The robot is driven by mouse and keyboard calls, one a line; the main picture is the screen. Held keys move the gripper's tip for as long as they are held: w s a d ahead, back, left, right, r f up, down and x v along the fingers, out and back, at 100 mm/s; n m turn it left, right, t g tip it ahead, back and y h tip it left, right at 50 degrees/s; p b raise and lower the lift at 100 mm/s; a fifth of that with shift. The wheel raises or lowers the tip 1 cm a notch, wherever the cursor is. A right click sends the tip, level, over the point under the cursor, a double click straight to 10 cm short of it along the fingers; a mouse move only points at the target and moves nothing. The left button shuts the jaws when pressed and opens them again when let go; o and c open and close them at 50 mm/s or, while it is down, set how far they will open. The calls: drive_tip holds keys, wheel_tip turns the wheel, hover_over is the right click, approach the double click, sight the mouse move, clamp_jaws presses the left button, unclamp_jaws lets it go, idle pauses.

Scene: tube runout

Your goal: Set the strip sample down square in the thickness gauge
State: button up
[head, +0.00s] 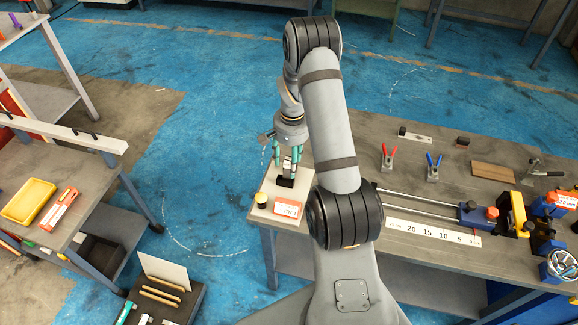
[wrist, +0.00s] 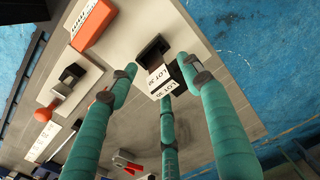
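In the wrist view a small white block marked "LOT" (wrist: 160,82), which I take for the strip sample, sits at a dark stand (wrist: 152,48), apparently the thickness gauge. In the head view the dark stand (head: 286,182) is on the bench's left end, with the pale block just above it. My gripper (head: 287,158) is above them, its teal fingers pointing down. In the wrist view my gripper (wrist: 160,80) has three fingers spread around the block. A gap shows between the left fingertip and the block; contact at the other two is unclear. Whether the block sits square cannot be told.
A yellow tray (head: 28,202) is on the left bench.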

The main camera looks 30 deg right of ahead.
clamp_jaws()
idle(0.5)
wheel_tip(320, 180, up, 4)
drive_tip(key=shift+w+f+b, duration=0.1)
drive_tip(key=shift+f+b, duration=0.05)
drive_tip(key=shift+b, duration=0.6)
drive_tip(key=s+d+r+b, duration=0.2)
drive_tip(key=s+d+r, duration=0.5)
drive_tip(key=s+d, duration=0.1)
drive_tip(key=shift+d+r+b, duration=0.15)
drive_tip(key=shift+d+b, duration=0.1)
drive_tip(key=shift+b, duration=0.1)
drive_tip(key=shift+s, duration=0.1)
drive_tip(key=c, duration=0.6)
unclamp_jaws()
clamp_jaws()
